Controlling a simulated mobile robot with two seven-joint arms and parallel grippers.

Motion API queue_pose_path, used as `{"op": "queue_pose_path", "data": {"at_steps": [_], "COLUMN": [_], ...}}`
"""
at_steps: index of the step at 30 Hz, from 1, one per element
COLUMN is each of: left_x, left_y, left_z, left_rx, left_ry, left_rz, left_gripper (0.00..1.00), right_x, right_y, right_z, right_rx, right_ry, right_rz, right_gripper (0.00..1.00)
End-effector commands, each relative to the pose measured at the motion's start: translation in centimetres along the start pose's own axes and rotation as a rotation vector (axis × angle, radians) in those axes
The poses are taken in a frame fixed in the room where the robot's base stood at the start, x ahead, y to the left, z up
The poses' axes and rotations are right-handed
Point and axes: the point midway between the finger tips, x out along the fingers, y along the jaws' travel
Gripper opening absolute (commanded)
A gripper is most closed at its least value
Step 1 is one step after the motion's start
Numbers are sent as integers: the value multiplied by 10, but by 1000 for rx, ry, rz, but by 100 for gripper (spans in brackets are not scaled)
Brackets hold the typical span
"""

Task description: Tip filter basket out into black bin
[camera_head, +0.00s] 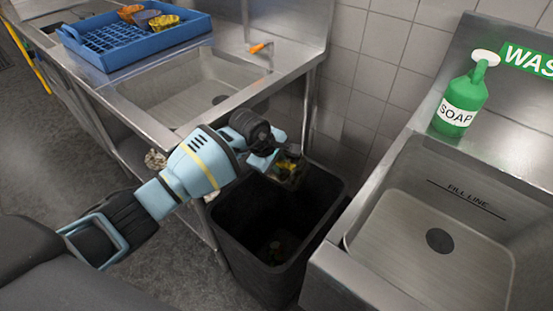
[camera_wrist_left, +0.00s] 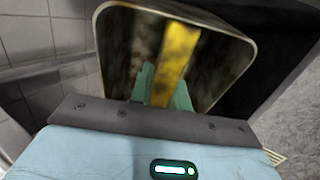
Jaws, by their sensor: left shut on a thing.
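The filter basket (camera_head: 290,172) is a small, dark, square-looking piece with yellow on it. My left gripper (camera_head: 273,161) is shut on it and holds it over the back part of the black bin (camera_head: 245,272). In the left wrist view, the basket (camera_wrist_left: 215,62) shows a rounded metal rim and a dark, mottled inside. A yellow strip crosses it between my teal fingertips (camera_wrist_left: 165,88). The basket looks tilted, but I cannot tell whether anything is left in it. The bin stands open, with some small brownish scraps (camera_head: 275,250) low inside. My right gripper is not in view.
A steel sink (camera_head: 185,92) is to the left, with a blue rack (camera_head: 110,42) on its counter. A second sink (camera_head: 430,245) stands close right of the bin, with a green soap bottle (camera_head: 463,95) behind it. A tiled wall (camera_head: 360,75) is behind.

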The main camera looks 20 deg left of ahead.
Motion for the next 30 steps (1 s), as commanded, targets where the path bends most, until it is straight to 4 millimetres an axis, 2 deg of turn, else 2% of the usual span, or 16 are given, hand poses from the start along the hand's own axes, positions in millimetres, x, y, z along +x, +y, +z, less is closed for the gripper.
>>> {"op": "queue_pose_path", "data": {"at_steps": [1,15,30], "left_x": [-4,5,1], "left_y": [5,2,4], "left_z": [0,3,3], "left_rx": [10,59,67], "left_ry": [31,219,250], "left_rz": [-38,-378,-429], "left_gripper": [0,0,0], "right_x": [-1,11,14], "right_y": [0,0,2], "right_z": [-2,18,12], "right_rx": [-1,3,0], "right_ry": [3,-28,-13], "right_rz": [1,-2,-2], "right_gripper": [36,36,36]}}
